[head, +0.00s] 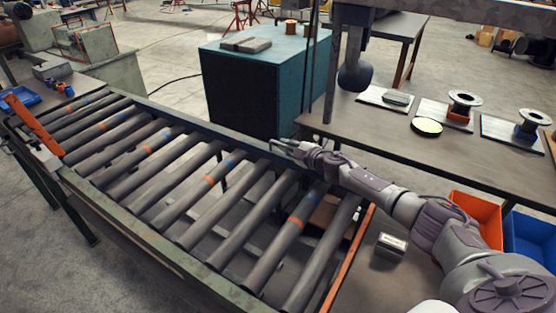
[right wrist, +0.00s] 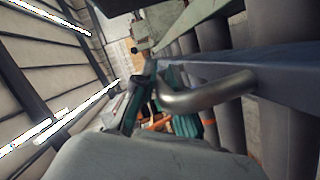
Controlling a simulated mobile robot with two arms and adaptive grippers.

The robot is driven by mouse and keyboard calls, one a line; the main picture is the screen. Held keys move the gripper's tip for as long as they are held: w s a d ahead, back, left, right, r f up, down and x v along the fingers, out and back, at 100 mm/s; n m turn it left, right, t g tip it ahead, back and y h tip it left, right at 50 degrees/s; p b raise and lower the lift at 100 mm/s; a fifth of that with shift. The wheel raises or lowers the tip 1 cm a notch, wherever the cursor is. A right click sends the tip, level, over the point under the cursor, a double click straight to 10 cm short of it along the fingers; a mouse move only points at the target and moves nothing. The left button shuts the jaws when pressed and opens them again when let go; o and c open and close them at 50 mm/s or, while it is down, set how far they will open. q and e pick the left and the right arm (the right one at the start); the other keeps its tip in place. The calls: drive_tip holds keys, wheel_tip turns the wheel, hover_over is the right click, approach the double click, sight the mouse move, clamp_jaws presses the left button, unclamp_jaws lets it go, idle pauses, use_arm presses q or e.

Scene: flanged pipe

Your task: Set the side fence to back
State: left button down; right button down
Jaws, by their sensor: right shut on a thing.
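The side fence (head: 215,127) is a long dark bar along the far side of the roller conveyor. In the right wrist view, the fence (right wrist: 285,88) is a blue-grey bar with a bent bare-metal handle (right wrist: 208,96) on it. My right gripper (head: 278,146) is at the fence, near its right part, with the arm reaching in from the right. It is shut on the handle; the exact finger contact is partly hidden in the wrist view. My left gripper is not in view.
Conveyor rollers (head: 160,185) fill the space in front of the fence. A teal cabinet (head: 265,85) stands close behind it. A workbench (head: 450,152) with spools is at the right, with an orange bin (head: 477,215) and a blue bin (head: 530,235) below.

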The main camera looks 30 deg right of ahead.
drive_tip(key=w+d, duration=0.1)
drive_tip(key=d, duration=0.2)
drive_tip(key=shift+w+f+b, duration=0.1)
drive_tip(key=shift+w+b, duration=0.25)
drive_tip(key=shift+a, duration=0.1)
drive_tip(key=c, duration=1.2)
unclamp_jaws()
drive_tip(key=shift+v, duration=6.1)
